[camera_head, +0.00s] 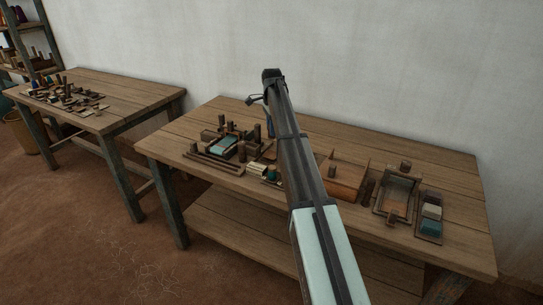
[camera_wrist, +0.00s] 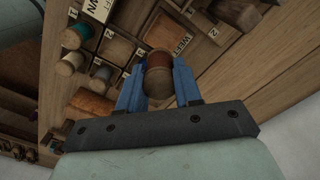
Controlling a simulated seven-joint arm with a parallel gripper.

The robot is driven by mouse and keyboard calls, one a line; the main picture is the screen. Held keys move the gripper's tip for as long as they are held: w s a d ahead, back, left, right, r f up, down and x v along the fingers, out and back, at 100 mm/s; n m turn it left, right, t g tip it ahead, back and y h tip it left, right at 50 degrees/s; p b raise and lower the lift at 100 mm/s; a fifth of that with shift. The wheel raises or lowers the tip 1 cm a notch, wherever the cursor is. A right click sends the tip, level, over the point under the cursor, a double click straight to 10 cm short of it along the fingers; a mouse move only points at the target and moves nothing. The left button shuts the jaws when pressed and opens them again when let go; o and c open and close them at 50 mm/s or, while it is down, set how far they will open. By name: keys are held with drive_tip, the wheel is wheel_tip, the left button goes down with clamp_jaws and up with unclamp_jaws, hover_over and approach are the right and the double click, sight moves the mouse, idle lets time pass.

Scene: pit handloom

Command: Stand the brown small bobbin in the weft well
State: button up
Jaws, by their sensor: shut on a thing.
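In the wrist view my gripper (camera_wrist: 159,84) has blue fingers shut on the brown small bobbin (camera_wrist: 158,66), which has a reddish-brown middle and paler ends. The bobbin is held over the wooden board, and the gap below it is not clear. A label reading WEFT (camera_wrist: 183,43) lies just beyond the bobbin, beside a dark-framed recess with a brown floor (camera_wrist: 163,29). I take this recess to be the weft well; the bobbin and fingers hide part of the area. In the head view my arm covers most of the gripper, and the bobbin cannot be made out.
Numbered spots with a teal spool (camera_wrist: 68,63) and other bobbins lie left of my fingers. In the head view a loom block (camera_head: 224,146) stands left of my arm, and trays (camera_head: 397,194) and a yarn holder (camera_head: 430,216) stand right. The table's back right (camera_head: 430,160) is bare.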

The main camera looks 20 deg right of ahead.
drive_tip(key=shift+w+f, duration=0.3)
drive_tip(key=shift+w, duration=0.15)
drive_tip(key=shift+f, duration=4.65)
drive_tip(key=shift+f, duration=0.1)
drive_tip(key=o, duration=1)
wheel_tip(320, 180, up, 12)
drive_tip(key=shift+r, duration=0.15)
